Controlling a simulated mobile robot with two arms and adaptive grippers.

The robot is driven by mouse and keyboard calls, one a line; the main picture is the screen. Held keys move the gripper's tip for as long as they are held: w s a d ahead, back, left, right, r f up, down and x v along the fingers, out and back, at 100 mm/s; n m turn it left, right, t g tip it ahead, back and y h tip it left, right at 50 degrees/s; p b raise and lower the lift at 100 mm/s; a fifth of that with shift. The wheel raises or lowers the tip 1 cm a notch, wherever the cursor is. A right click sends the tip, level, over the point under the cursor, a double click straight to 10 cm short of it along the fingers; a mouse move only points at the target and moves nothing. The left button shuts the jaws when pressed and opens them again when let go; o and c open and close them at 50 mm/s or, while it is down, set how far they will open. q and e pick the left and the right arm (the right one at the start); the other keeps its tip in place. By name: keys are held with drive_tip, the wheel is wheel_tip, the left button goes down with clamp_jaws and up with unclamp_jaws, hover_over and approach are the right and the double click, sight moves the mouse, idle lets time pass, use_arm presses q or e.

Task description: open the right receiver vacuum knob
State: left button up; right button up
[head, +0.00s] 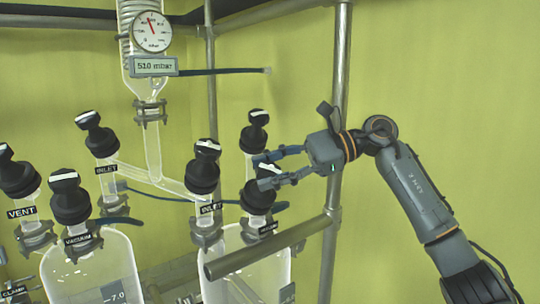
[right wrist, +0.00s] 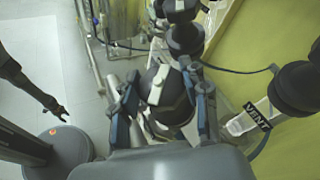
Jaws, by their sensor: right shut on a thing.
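The right receiver (head: 248,262) is a clear glass vessel at the lower middle of the head view. Its front right black knob (head: 257,197) has a white mark on top; the label below is too small to read. My right gripper (head: 264,172) reaches in from the right and is shut on this knob. In the right wrist view, the knob (right wrist: 158,88) sits between the two fingers (right wrist: 160,100), its white bar lying roughly along the gripper. My left gripper (right wrist: 58,112) shows small and away from the glassware at the left of the right wrist view.
The receiver's INLET knob (head: 207,165) stands left of the held knob, and another black knob (head: 254,130) stands behind. A metal rail (head: 268,247) crosses in front, and a pole (head: 339,90) rises behind my right gripper. The display (head: 153,67) reads 510 mbar.

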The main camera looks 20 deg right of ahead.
sight(270, 168)
drive_tip(key=shift+r+n+g+p, duration=0.1)
drive_tip(key=shift+n+g+p, duration=0.5)
drive_tip(key=shift+n, duration=0.1)
drive_tip(key=o, duration=1.2)
drive_tip(key=shift+c, duration=0.2)
wheel_tip(270, 168, up, 10)
drive_tip(key=shift+f, duration=0.1)
drive_tip(key=shift+f, duration=0.15)
